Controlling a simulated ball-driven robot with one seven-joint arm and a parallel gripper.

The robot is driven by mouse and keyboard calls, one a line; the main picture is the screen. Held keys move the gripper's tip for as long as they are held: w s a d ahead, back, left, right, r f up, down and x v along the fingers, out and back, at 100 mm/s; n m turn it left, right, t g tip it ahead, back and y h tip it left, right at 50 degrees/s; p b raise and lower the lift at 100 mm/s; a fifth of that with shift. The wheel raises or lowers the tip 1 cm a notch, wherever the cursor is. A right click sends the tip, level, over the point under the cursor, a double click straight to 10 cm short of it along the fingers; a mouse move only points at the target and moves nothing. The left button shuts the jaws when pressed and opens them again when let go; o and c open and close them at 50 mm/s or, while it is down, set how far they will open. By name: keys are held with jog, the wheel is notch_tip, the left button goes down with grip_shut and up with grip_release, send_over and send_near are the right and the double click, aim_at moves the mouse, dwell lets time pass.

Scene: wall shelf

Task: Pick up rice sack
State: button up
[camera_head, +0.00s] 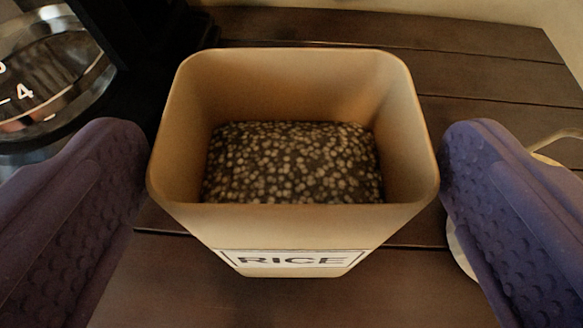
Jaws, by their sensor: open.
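The rice sack (291,160), a dark bundle with pale speckles, lies at the bottom of an open tan container (290,228) labelled RICE. The container stands upright in the middle of the view. My gripper (295,165) is open, with one purple finger on the left of the container and one on the right. Both fingertips appear close to the container's outer walls near the rim; I cannot tell whether they touch. Nothing is held. The lower sides of the sack are hidden by the container's front wall.
The container stands on a dark wooden plank shelf (490,85). A glass jug with measuring marks (50,75) and a black appliance (150,50) stand close at the left. A pale round object (460,245) is partly hidden behind the right finger. The back right is clear.

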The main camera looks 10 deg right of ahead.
aim_at(293, 86)
jog(key=b+x, duration=0.1)
jog(key=x, duration=0.3)
jog(key=shift+w+f+b, duration=0.2)
jog(key=shift+f+b, duration=0.1)
jog(key=shift+b, duration=0.1)
jog(key=shift+w+d+f, duration=0.1)
jog(key=shift+w, duration=0.45)
jog(key=c, duration=1.5)
jog(key=shift+o, duration=0.2)
